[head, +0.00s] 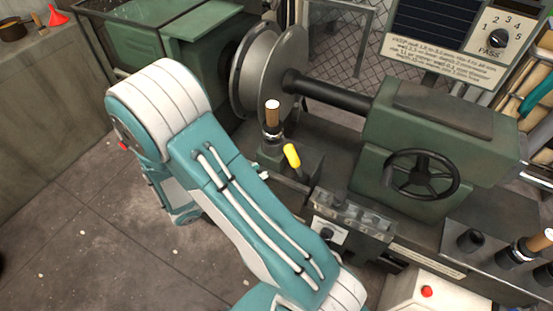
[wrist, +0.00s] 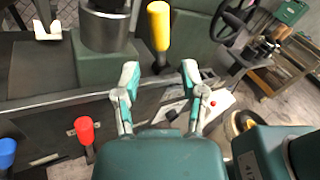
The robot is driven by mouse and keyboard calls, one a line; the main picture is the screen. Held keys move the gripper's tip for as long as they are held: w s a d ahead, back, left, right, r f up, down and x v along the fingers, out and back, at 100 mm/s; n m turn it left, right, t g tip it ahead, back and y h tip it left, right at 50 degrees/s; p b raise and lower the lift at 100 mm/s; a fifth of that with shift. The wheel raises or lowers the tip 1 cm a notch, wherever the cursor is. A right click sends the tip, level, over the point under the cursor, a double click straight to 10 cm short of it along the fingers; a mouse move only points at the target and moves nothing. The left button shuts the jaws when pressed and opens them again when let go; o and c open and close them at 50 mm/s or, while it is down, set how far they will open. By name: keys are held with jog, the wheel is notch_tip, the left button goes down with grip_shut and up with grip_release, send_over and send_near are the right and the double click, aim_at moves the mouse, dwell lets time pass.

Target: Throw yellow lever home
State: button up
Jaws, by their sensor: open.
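The yellow lever (head: 292,156) stands on the green lathe's carriage in the head view, its grip tilted up and to the left. In the wrist view the yellow lever (wrist: 159,27) rises upright on a dark stem. My gripper (wrist: 159,80) is open and empty, its two teal fingers spread. In that picture the lever's stem shows in the gap, with the yellow grip above the fingertips; no contact shows. My arm crosses the head view, and its gripper is out of sight there.
A red-knobbed lever (wrist: 84,130) and a blue knob (wrist: 7,152) lie left of my gripper. A wood-gripped handle (head: 272,113) stands just behind the yellow lever. The lathe's chuck disc (head: 257,75) and handwheel (head: 421,174) flank it. Open floor lies at the left.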

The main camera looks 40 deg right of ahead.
aim_at(292, 155)
jog(key=d, duration=0.7)
jog(key=s+d, duration=0.1)
jog(key=d, duration=0.2)
jog(key=shift+s+d+f, duration=0.1)
jog(key=shift+d, duration=0.3)
grip_shut()
